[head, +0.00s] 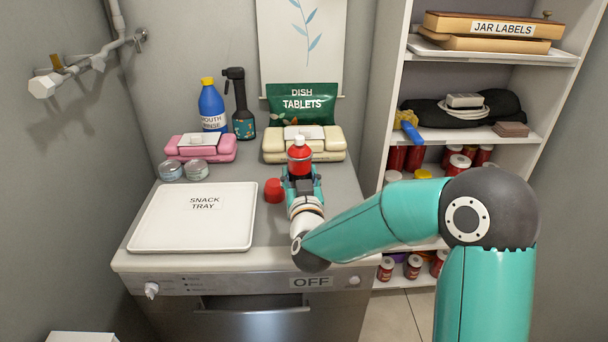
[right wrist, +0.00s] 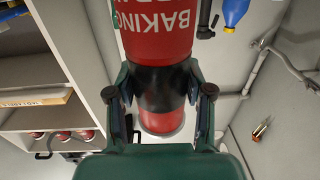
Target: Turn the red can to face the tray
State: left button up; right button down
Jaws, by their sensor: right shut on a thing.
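The red can (head: 301,157) is between the fingers of my right gripper (head: 301,183), above the counter's right half, with a white top showing in the head view. In the right wrist view the can (right wrist: 158,35) shows upside-down lettering that begins with "BAKING", and a black band lies between the two fingers (right wrist: 160,92). Its lettering cannot be read in the head view. The white snack tray (head: 195,232) lies flat on the counter, left of the gripper. My left gripper is not in view.
A small red round thing (head: 275,190) stands just left of my right gripper. Behind are a cream container (head: 304,152) and a green dish tablets bag (head: 301,106). Glass jars (head: 171,171), a pink container (head: 200,152) and bottles stand behind the tray. A shelf (head: 480,60) stands right.

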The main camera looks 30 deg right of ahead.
jog(key=shift+f, duration=0.15)
jog(key=shift+c, duration=1.8)
grip_release()
